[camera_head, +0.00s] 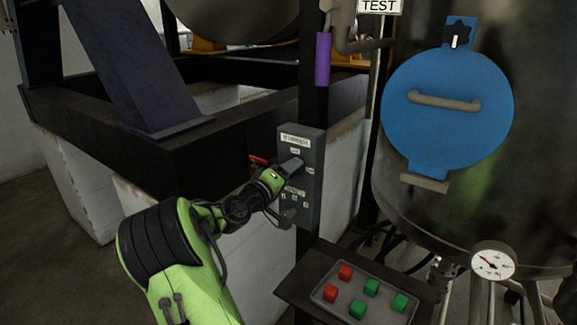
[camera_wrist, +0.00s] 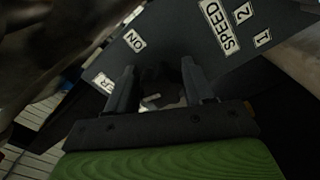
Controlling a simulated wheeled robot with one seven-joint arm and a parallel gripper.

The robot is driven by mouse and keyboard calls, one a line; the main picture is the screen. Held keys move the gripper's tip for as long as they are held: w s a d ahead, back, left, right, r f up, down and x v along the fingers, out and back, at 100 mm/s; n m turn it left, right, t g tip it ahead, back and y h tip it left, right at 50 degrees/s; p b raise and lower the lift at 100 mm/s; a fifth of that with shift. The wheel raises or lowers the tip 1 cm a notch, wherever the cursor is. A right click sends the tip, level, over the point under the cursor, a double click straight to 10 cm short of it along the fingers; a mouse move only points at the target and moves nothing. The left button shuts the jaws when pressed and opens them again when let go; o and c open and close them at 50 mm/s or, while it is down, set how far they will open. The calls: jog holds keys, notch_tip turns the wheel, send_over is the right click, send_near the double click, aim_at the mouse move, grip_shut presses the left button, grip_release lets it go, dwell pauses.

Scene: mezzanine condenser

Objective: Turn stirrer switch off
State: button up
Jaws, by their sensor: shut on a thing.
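The grey stirrer control box (camera_head: 313,200) is mounted upright on a dark post, with a "STIRRER" label at its top. My gripper (camera_head: 290,165) is at the upper half of its front face, with the green arm reaching in from the lower left. In the wrist view, the two fingers of my gripper (camera_wrist: 160,84) are against the panel (camera_wrist: 165,40), shut on the stirrer switch. The switch is mostly hidden between the fingers, so its setting cannot be read. An "ON" label (camera_wrist: 134,40) and a "SPEED" label (camera_wrist: 219,27) with numbers show beside the fingers.
A speed knob (camera_head: 290,213) sits lower on the box. A red handle (camera_head: 259,161) is just left of my gripper. Below right is a tray (camera_head: 325,291) with red and green cubes. A steel tank with a blue hatch (camera_head: 440,130) and a gauge (camera_head: 493,262) stands right.

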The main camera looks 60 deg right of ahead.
jog(key=shift+r+n+p, duration=0.1)
jog(key=shift+n+p, duration=0.75)
jog(key=shift+n, duration=0.35)
jog(key=o, duration=1)
jog(key=shift+c, duration=0.2)
jog(key=w+a, duration=0.2)
jog(key=a, duration=1.3)
jog(key=shift+w+a, duration=0.2)
jog(key=shift+a, duration=0.1)
